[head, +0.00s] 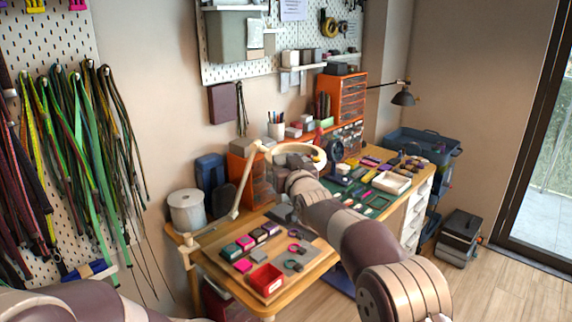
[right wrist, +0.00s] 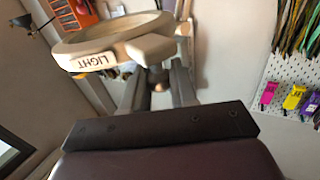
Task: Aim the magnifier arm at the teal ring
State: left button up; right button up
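The magnifier arm (head: 247,180) is a beige jointed lamp rising from the left of the desk. Its round head (head: 313,151) is up over the desk, and in the right wrist view the ring-shaped head (right wrist: 75,45) carries the word LIGHT. My right gripper (right wrist: 157,78) is at the head, with its two fingers either side of a bronze knob (right wrist: 158,73) below it; whether they press on it is unclear. A small bluish-teal ring (head: 293,265) lies on the work board, below the magenta ring (head: 297,249). My left gripper is out of view.
The work board (head: 228,268) holds a red tray (head: 266,277) and several coloured blocks. A white spool (head: 187,212) stands left of the magnifier arm. Cords (head: 80,150) hang on the left pegboard. Orange drawers (head: 343,98) and a green mat with small parts are behind and right.

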jog(key=o, duration=0.3)
jog(key=shift+a+r, duration=0.1)
jog(key=shift+r, duration=0.25)
jog(key=shift+s+a+f, duration=0.1)
jog(key=shift+f, duration=0.1)
jog(key=shift+b+v, duration=2.05)
jog(key=shift+v, duration=4.3)
